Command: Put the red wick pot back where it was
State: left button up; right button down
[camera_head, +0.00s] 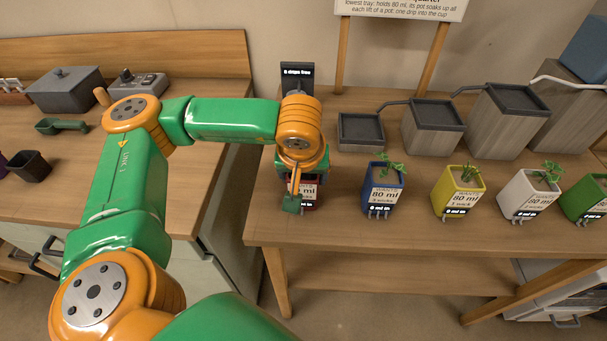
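The red wick pot (311,205) is at the left end of the right-hand table, mostly hidden behind my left gripper. Part of its white label and dark readout shows. My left gripper (293,198) points down in front of the pot and overlaps it. I cannot tell whether its fingers are closed on the pot or whether the pot rests on the table. My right gripper is not in view.
Blue (383,193), yellow (456,197), white (527,197) and green (585,202) pots stand in a row to the right. Behind them, stepped trays (361,131) rise rightward. A small dark display (297,73) stands behind my wrist. A gap separates the left counter (120,190).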

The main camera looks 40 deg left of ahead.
pick_arm(q)
jog(key=shift+o, duration=1.1)
jog(key=shift+r+p, duration=0.25)
jog(key=shift+p, duration=0.05)
jog(key=shift+s+d+r, duration=0.1)
jog(key=shift+r, duration=0.2)
jog(key=v, duration=1.1)
